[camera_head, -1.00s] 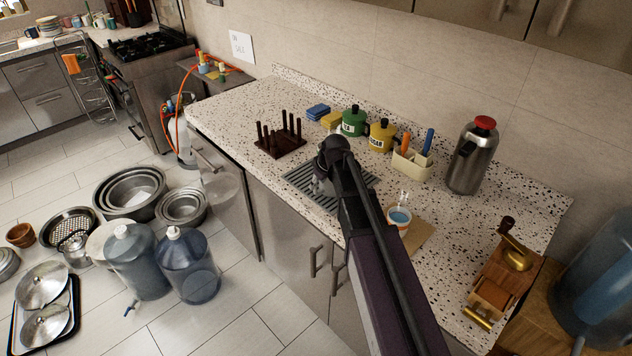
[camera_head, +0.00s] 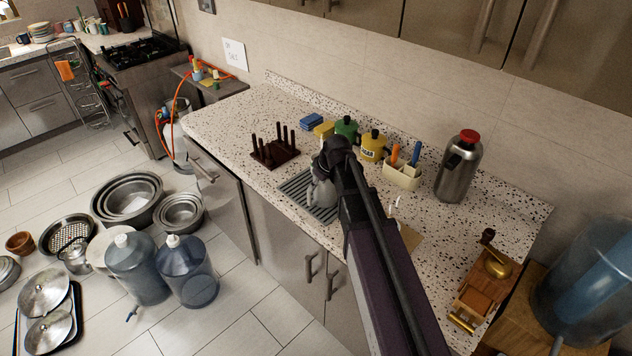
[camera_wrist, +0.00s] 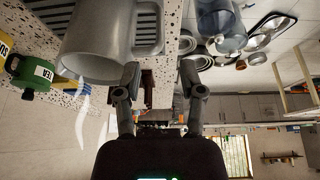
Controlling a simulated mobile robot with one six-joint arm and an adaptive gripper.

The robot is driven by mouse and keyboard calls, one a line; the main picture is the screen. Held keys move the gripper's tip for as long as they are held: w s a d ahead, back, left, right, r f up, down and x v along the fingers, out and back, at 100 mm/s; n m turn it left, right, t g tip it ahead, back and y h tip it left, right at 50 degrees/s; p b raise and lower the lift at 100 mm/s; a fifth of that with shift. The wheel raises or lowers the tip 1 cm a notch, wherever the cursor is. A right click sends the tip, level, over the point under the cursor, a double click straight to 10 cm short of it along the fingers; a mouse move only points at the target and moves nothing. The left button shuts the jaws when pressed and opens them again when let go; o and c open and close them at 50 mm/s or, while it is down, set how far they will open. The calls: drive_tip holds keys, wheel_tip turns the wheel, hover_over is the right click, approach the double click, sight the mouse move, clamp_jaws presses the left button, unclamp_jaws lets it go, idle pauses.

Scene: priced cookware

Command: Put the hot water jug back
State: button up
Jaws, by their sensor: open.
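A plain grey jug (camera_head: 322,192) is at the slotted drain tray (camera_head: 296,188) on the speckled counter, partly hidden by my arm. In the wrist view the grey jug (camera_wrist: 95,45) is large and close, with its handle (camera_wrist: 148,28) pointing toward the space beyond my fingertips. My gripper (camera_wrist: 160,78) is open, its fingers apart with nothing between them. The left finger is close to the jug's rim; I cannot tell whether it touches. In the head view my gripper (camera_head: 326,168) is right above the jug.
A steel flask with a red lid (camera_head: 459,168) stands at the back right. A dark peg rack (camera_head: 274,153), yellow canister (camera_head: 373,146), green canister (camera_head: 346,130) and cream utensil holder (camera_head: 402,174) are near. A wooden grinder (camera_head: 487,282) sits front right.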

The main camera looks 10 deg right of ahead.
drive_tip(key=shift+s+d+r, duration=0.1)
drive_tip(key=shift+s+r, duration=0.05)
drive_tip(key=shift+r, duration=0.3)
idle(0.5)
drive_tip(key=s+d+m+g+h, duration=0.1)
drive_tip(key=s+d+m+g, duration=0.1)
drive_tip(key=s, duration=0.8)
drive_tip(key=s+d+f+m+g+h, duration=0.1)
drive_tip(key=s+m, duration=0.4)
drive_tip(key=s, duration=0.4)
drive_tip(key=shift+s+d+f+g+h, duration=0.2)
drive_tip(key=shift+s+d+g+h, duration=0.1)
drive_tip(key=shift+s+d+g, duration=0.1)
drive_tip(key=shift+a, duration=0.1)
wheel_tip(320, 180, down, 4)
drive_tip(key=b, duration=0.4)
drive_tip(key=shift+f, duration=0.2)
